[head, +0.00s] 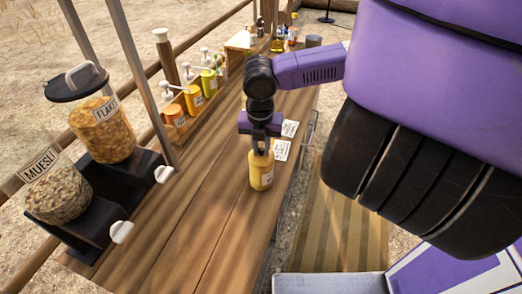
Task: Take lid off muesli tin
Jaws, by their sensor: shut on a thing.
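The muesli tin (59,195) is a clear container of muesli with a "MUESLI" label, on a black stand at the left. I see no dark lid on it; its clear upper part is hard to make out. Beside it, the flakes tin (103,130) carries a dark lid (75,84) with a pale loop handle. My gripper (260,150) points down over the wooden counter, well to the right of both tins. It is shut on the top of a yellow bottle (261,178) with a pale label. I cannot tell whether the bottle touches the counter.
The wooden counter (215,220) is clear between the stand (98,210) and the bottle. Several pump bottles (194,97) stand in a rack along its far left edge. White cards (282,150) lie near the right edge. A metal post (146,85) rises beside the flakes tin.

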